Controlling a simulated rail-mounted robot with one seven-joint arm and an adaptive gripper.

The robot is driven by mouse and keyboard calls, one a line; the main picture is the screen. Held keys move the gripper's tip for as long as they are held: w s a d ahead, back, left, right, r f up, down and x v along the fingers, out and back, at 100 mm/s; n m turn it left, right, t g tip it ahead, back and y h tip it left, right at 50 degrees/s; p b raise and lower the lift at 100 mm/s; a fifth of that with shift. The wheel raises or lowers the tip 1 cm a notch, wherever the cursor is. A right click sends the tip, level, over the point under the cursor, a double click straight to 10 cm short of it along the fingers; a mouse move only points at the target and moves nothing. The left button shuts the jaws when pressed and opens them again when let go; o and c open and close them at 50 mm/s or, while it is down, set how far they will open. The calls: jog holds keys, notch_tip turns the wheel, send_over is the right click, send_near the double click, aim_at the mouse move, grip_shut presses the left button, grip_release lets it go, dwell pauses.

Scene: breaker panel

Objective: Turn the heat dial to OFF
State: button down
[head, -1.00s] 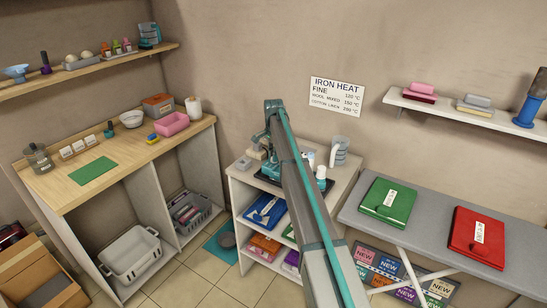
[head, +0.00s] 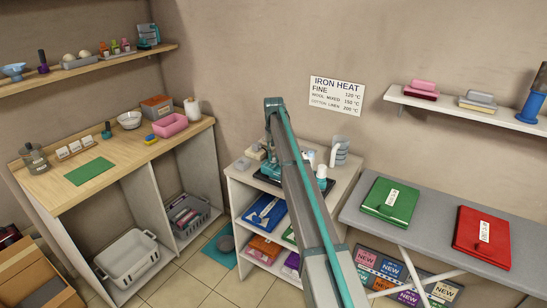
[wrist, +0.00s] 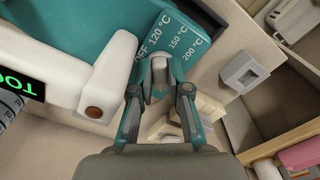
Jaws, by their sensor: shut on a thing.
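The heat dial (wrist: 159,74) is a small grey knob in the wrist view, in front of a teal plate (wrist: 176,38) marked OFF, 120 °C, 150 °C and 200 °C. My gripper (wrist: 159,80) is shut on the knob, with a fingertip on each side. OFF is printed at the left end of the scale, 200 °C at the right. I cannot tell which mark the knob points to. In the head view my arm largely hides the dial and its teal appliance, which stand on the small white shelf unit (head: 235,190).
In the wrist view, a white rounded part (wrist: 108,72) and a dark display with green lettering (wrist: 22,83) lie to the left. A grey switch box (wrist: 240,72) is at the right. In the head view a grey jug (head: 341,149) stands right of my arm.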

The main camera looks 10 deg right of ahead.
jog(key=n+b, duration=0.1)
jog(key=n, duration=0.4)
jog(key=shift+d+n, duration=0.1)
jog(key=shift+n, duration=0.2)
jog(key=n, duration=0.5)
jog(key=shift+w+d+b, duration=0.1)
jog(key=shift+b, duration=0.25)
jog(key=shift+n, duration=0.4)
jog(key=c, duration=1.4)
grip_release()
notch_tip(320, 180, up, 12)
